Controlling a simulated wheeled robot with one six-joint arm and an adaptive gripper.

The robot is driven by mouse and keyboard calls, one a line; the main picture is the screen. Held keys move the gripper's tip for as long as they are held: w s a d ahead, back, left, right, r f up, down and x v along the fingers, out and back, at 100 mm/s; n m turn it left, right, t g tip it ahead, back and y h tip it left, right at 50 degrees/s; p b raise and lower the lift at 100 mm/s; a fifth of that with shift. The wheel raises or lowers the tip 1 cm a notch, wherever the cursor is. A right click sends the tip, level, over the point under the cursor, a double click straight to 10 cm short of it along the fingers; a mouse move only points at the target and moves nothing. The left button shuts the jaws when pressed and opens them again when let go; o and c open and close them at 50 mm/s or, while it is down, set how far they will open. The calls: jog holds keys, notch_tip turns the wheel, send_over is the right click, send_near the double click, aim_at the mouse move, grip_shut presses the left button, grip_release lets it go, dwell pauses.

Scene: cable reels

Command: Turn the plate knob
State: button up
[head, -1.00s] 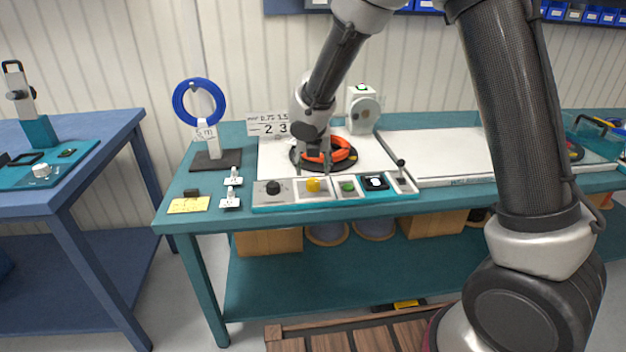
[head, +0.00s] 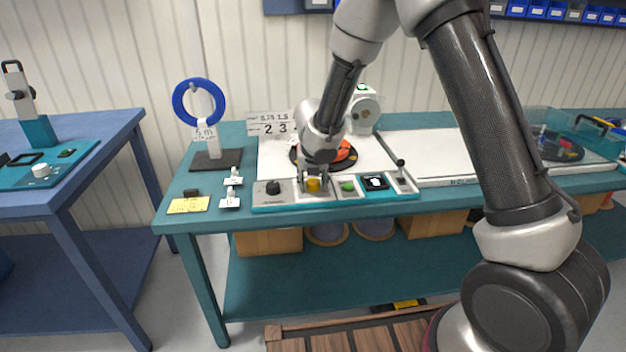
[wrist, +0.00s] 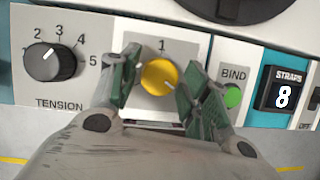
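The yellow knob (wrist: 159,75) sits on the front control panel (wrist: 190,38) with a "1" above it; its white pointer mark faces lower right. I take it for the plate knob, though no word "plate" shows. In the head view the yellow knob (head: 313,185) is partly hidden by my gripper (head: 315,180). In the wrist view my gripper (wrist: 162,64) is open, with green-padded fingers on the left and right of the knob. The fingers are very close to its sides; I cannot tell whether they touch it.
The black TENSION knob (wrist: 50,62) is left of the yellow knob. The green BIND button (wrist: 233,96) is close to my right finger, with the STRAPS display (wrist: 286,90) reading 8 beyond. A dark turntable with an orange coil (head: 343,152) lies behind the panel.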

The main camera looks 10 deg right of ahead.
jog(key=c, duration=0.6)
jog(key=shift+o, duration=0.2)
jog(key=shift+m, duration=0.5)
jog(key=m+h, duration=0.1)
jog(key=m, duration=0.1)
jog(key=m+h, duration=0.1)
jog(key=m, duration=0.1)
jog(key=shift+a+m+g, duration=0.2)
jog(key=shift+m+g, duration=0.2)
jog(key=m, duration=0.2)
jog(key=m+g+h, duration=0.1)
jog(key=m, duration=0.2)
jog(key=shift+w+g, duration=0.2)
jog(key=shift+g, duration=0.1)
jog(key=m+g, duration=0.1)
jog(key=m, duration=0.2)
jog(key=m+g, duration=0.1)
jog(key=m, duration=0.2)
jog(key=shift+w+m+h, duration=0.15)
jog(key=shift+m+h, duration=0.25)
jog(key=m+g, duration=0.1)
jog(key=m, duration=0.2)
jog(key=m+g, duration=0.1)
jog(key=m, duration=0.2)
jog(key=shift+w+g+y, duration=0.1)
jog(key=shift+g+y, duration=0.2)
jog(key=shift+y, duration=0.1)
jog(key=shift+m, duration=0.3)
